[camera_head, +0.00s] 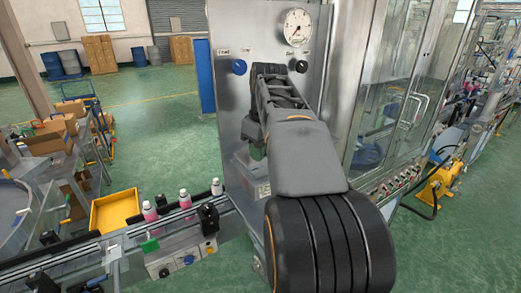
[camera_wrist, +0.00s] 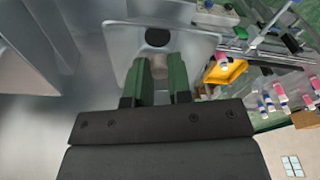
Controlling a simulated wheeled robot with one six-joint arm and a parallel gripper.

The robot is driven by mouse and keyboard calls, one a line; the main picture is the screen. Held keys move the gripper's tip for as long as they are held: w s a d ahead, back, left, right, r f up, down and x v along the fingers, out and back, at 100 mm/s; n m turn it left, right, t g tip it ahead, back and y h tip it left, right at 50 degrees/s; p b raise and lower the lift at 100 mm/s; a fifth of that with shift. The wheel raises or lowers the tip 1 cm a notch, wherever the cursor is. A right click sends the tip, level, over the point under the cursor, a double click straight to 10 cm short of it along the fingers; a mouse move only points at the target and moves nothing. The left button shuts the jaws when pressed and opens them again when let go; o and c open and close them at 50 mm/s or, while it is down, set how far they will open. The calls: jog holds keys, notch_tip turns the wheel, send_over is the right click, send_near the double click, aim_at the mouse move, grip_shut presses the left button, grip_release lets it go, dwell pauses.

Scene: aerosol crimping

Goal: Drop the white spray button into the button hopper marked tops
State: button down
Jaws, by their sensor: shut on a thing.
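My gripper (camera_wrist: 160,75) has two green fingers, shut on the white spray button (camera_wrist: 160,70), which looks pale and shaded between the fingertips in the wrist view. Just beyond the fingertips is a grey metal hopper (camera_wrist: 120,40) with a dark round opening (camera_wrist: 158,37) in its floor. The button appears over the hopper, in line with the opening; its height above it is hard to tell. In the head view the hopper (camera_head: 240,172) sits on the front of the steel machine, partly behind my arm, with a small label too small to read. The button is hidden there.
The steel panel (camera_head: 232,100) has a gauge (camera_head: 297,27) and knobs close to my arm. A conveyor (camera_head: 170,226) with pink, white-capped bottles (camera_head: 185,198) runs left of it, beside a yellow tray (camera_head: 115,211). A glass-doored cabinet (camera_head: 395,90) stands right. Green floor is open behind.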

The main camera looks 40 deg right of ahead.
jog(key=c, duration=1)
grip_release()
jog(key=shift+o, duration=0.2)
jog(key=shift+r, duration=0.1)
jog(key=s+a+r, duration=0.1)
jog(key=s+r, duration=0.2)
jog(key=s, duration=0.6)
jog(key=shift+r, duration=0.4)
jog(key=shift+a, duration=0.1)
dwell(0.4)
